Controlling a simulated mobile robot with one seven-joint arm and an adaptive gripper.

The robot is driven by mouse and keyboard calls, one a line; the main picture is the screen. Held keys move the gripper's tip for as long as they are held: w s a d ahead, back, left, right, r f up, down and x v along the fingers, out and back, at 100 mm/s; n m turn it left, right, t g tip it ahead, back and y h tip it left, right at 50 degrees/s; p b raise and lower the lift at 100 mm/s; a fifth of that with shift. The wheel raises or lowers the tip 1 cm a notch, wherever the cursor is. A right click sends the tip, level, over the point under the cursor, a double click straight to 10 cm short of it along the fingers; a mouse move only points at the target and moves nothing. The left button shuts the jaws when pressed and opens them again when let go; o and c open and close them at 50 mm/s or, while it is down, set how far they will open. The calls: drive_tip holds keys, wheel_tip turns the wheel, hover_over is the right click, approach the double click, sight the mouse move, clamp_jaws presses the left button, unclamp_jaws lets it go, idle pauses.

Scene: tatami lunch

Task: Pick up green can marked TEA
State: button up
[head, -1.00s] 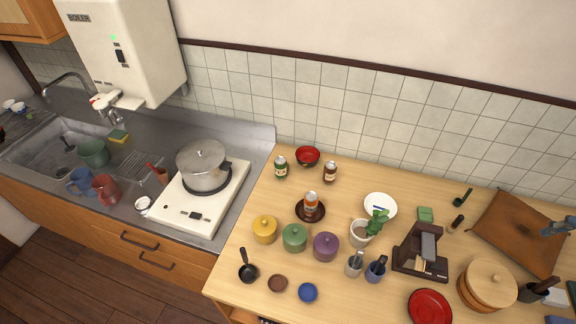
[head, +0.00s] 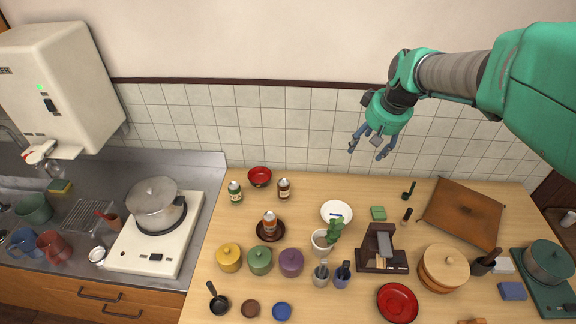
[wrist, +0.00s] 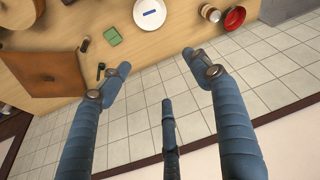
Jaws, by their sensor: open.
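The green can (head: 235,192) stands upright at the back left of the wooden table in the head view; its marking is too small to read. My gripper (head: 369,152) is open and empty, raised in front of the tiled wall, up and to the right of the can and well apart from it. In the wrist view my gripper (wrist: 155,62) shows its fingers spread with nothing between them. The green can is not in sight in the wrist view.
A brown-labelled can (head: 284,189) and a red bowl (head: 260,177) stand near the green can. Another can (head: 270,222) stands on a dark saucer (head: 257,236). A white plate (head: 337,209) lies to the right. Lidded pots (head: 260,260) stand in front.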

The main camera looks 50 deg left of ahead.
drive_tip(key=s+a+f+n, duration=0.25)
drive_tip(key=a+f, duration=0.25)
drive_tip(key=a, duration=0.6)
drive_tip(key=n+g+p, duration=0.2)
drive_tip(key=n+p, duration=0.2)
drive_tip(key=n, duration=0.1)
approach(236, 187)
drive_tip(key=shift+w+a+f, duration=0.15)
drive_tip(key=shift+a+f, duration=0.15)
drive_tip(key=shift+a, duration=0.05)
drive_tip(key=shift+f, duration=0.1)
drive_tip(key=shift+x, duration=4.2)
drive_tip(key=shift+f, duration=0.1)
drive_tip(key=shift+s+x, duration=0.15)
drive_tip(key=shift+x, duration=1.1)
drive_tip(key=shift+s+x, duration=0.1)
drive_tip(key=shift+x, duration=1.15)
drive_tip(key=shift+d, duration=0.2)
drive_tip(key=shift+c, duration=0.5)
